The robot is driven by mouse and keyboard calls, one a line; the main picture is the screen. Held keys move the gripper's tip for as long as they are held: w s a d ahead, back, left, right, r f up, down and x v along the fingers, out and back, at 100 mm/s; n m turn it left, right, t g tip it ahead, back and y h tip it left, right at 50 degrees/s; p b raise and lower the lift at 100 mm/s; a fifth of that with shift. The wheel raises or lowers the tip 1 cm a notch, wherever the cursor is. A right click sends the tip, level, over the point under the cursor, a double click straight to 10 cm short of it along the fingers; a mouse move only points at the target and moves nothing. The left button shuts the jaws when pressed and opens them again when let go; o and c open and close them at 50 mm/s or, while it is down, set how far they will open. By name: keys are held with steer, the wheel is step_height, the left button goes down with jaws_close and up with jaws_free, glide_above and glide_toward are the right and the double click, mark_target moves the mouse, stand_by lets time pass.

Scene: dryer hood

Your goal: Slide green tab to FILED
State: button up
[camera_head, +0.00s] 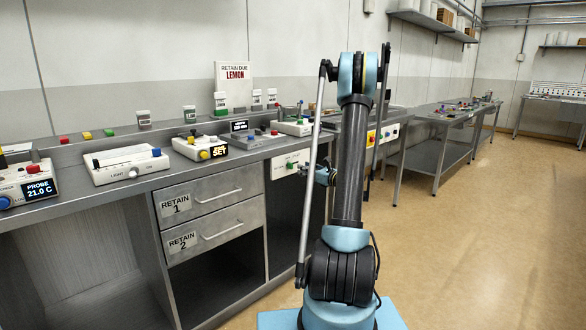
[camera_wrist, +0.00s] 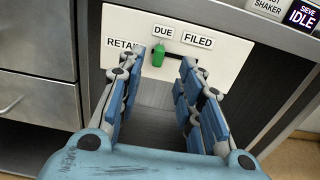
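The green tab (camera_wrist: 157,61) hangs on a white panel (camera_wrist: 225,58), just below the DUE label (camera_wrist: 163,32) and near the left end of a dark slot. The FILED label (camera_wrist: 198,40) is to its right, and a partly covered label starting "RETA" is to its left. In the wrist view my gripper (camera_wrist: 172,62) is open, pointing at the panel, with the tab near its left fingertip. I cannot tell whether they touch. In the head view the white panel (camera_head: 284,161) is under the bench top, left of my gripper (camera_head: 322,176).
Drawers marked RETAIN 1 (camera_head: 205,198) and RETAIN 2 (camera_head: 213,231) are left of the panel. Several instruments stand on the bench top above. A RETAIN DUE LEMON sign (camera_head: 234,80) stands at the back. Open floor (camera_head: 470,235) lies to the right.

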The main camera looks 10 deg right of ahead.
mark_target(292, 164)
steer(key=x, duration=0.8)
steer(key=shift+w+a, duration=0.2)
steer(key=shift+w, duration=0.05)
jaws_close()
